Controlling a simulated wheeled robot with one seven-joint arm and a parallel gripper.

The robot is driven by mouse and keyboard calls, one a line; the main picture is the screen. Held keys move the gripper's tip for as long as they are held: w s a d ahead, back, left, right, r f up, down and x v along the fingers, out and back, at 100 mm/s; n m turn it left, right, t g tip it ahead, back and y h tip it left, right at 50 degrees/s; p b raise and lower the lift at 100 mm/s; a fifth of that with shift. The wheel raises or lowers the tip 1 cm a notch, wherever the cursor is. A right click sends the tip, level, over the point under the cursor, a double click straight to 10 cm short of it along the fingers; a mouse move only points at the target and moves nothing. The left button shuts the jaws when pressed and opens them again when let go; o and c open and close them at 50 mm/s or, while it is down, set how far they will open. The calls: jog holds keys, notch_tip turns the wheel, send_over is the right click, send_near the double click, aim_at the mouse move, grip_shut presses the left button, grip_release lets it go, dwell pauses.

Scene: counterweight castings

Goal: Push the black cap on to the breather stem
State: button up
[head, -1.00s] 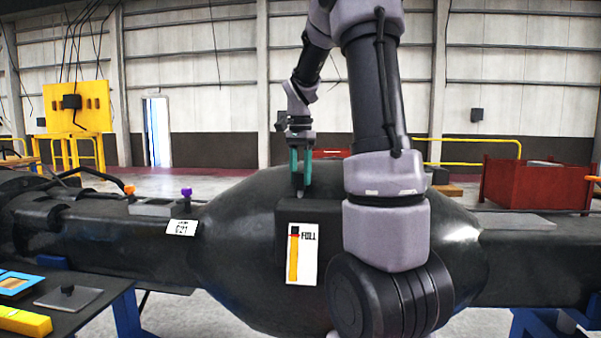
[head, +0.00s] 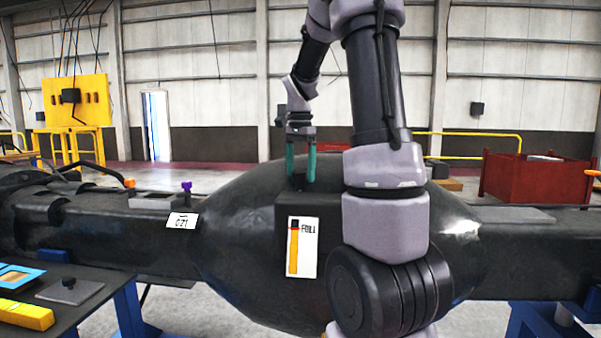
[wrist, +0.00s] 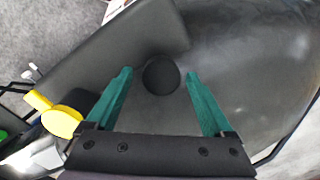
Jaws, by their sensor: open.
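The black cap (wrist: 161,76) shows from above in the wrist view as a dark round disc between my fingertips. In the head view a small dark piece (head: 299,183) stands on the raised block of the large black casting (head: 232,215), between the fingers. The breather stem is not distinguishable under it, so I cannot tell how far down the cap sits. My gripper (head: 301,180) is open, with a teal finger on each side of the cap and a gap beside each in the wrist view (wrist: 160,78).
A bench at the lower left holds a grey plate with a black knob (head: 68,283), a yellow block (head: 25,314) and a blue tray (head: 15,277). Orange (head: 129,183) and purple (head: 186,186) knobs stand on the casting's left arm. A red bin (head: 530,178) stands behind right.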

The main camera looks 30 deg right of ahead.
aim_at(300, 171)
notch_tip(300, 171, up, 10)
jog(key=shift+r, duration=0.2)
dwell(0.5)
jog(key=s+a+f+n+t+y, duration=0.1)
jog(key=s+a+f+n+t, duration=0.1)
jog(key=s+a+n, duration=0.3)
jog(key=s+a+f+n+t+y, duration=0.1)
jog(key=s+a+n+t, duration=0.3)
jog(key=s+a, duration=0.4)
jog(key=s+f+t, duration=0.1)
jog(key=s, duration=0.5)
jog(key=shift+s+a+n, duration=0.15)
jog(key=shift+s+n, duration=0.15)
jog(key=shift+n, duration=0.1)
